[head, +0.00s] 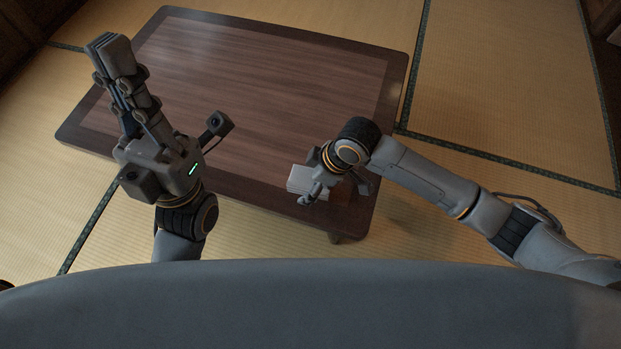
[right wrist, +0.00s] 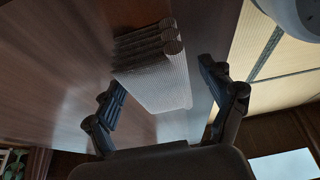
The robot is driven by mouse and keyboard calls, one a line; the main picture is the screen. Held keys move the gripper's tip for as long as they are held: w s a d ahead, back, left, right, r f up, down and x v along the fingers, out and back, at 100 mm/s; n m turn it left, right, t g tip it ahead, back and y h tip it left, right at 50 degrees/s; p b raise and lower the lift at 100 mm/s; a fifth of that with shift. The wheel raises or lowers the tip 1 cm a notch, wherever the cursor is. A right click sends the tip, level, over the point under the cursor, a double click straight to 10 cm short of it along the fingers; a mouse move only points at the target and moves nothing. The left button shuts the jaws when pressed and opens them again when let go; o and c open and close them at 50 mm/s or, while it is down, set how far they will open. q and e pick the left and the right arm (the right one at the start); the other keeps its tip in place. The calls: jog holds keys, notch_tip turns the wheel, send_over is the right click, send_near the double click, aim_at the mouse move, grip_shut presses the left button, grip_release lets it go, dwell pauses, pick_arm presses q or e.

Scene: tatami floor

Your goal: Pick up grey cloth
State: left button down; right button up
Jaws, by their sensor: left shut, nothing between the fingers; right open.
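The grey cloth (head: 300,178) is a small folded stack near the front right edge of the low wooden table. In the right wrist view the cloth (right wrist: 155,80) shows its ribbed top and layered folds. My right gripper (head: 312,195) is over the cloth and partly hides it in the head view. In the right wrist view the right gripper (right wrist: 165,95) is open, with one finger on each side of the cloth; I cannot tell if they touch it. My left gripper (head: 103,45) is shut and empty, raised over the table's left side.
The low brown table (head: 270,80) is otherwise bare, with free room across its middle and back. Tatami floor (head: 505,75) with dark borders surrounds it. The table's front right corner is close to my right arm.

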jog(key=shift+f, duration=0.1)
jog(key=c, duration=1.2)
jog(key=shift+c, duration=0.2)
